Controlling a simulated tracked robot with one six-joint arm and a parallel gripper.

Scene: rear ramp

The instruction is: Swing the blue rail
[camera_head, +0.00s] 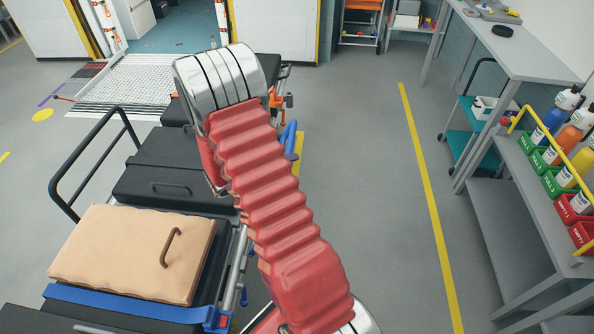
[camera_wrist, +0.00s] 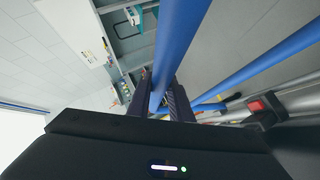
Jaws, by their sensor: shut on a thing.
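In the wrist view, the blue rail (camera_wrist: 181,38) runs down from the top edge between the two dark fingers of my gripper (camera_wrist: 165,98). The fingers are shut on it. A second blue tube (camera_wrist: 255,68) slants across to the right, apart from the fingers. In the camera_head view, a short blue piece (camera_head: 290,137) shows just right of my red-sleeved arm, beside the stretcher. My arm hides most of that side of the stretcher, and my gripper is out of sight there.
The black stretcher (camera_head: 150,187) carries a tan pillow (camera_head: 132,252) and a blue strap (camera_head: 130,303); a black side loop (camera_head: 95,155) stands on its left. Behind is a metal ramp (camera_head: 140,82). A workbench (camera_head: 520,45) and bottle rack (camera_head: 560,180) line the right. Grey floor (camera_head: 365,180) is clear between.

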